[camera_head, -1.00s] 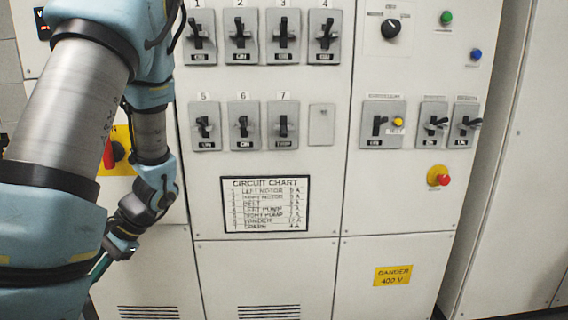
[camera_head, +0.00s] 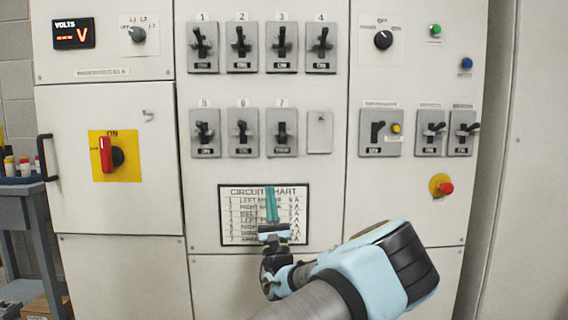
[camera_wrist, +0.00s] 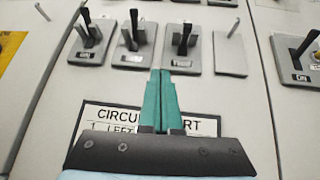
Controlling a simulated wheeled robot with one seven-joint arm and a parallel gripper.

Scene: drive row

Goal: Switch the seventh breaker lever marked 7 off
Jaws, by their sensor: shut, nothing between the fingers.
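The breaker marked 7 (camera_head: 282,132) is a grey plate with a black lever, at the right end of the lower breaker row in the head view. Its lever stands near the middle of the plate; the small label under it is too blurred to read surely. The same breaker (camera_wrist: 186,48) shows in the wrist view, just above and right of my fingertips. My gripper (camera_head: 271,190) is shut and empty, teal fingers pointing up in front of the circuit chart (camera_head: 232,236). The fingertips (camera_wrist: 161,72) are below breaker 7 and apart from its lever.
Breaker 6 (camera_head: 243,132) and breaker 5 (camera_head: 205,132) sit left of breaker 7, a blank plate (camera_head: 320,132) to its right. Breaker 3 (camera_head: 282,47) is above. A red rotary switch (camera_head: 106,154) is at left; a red button (camera_head: 446,188) is at right.

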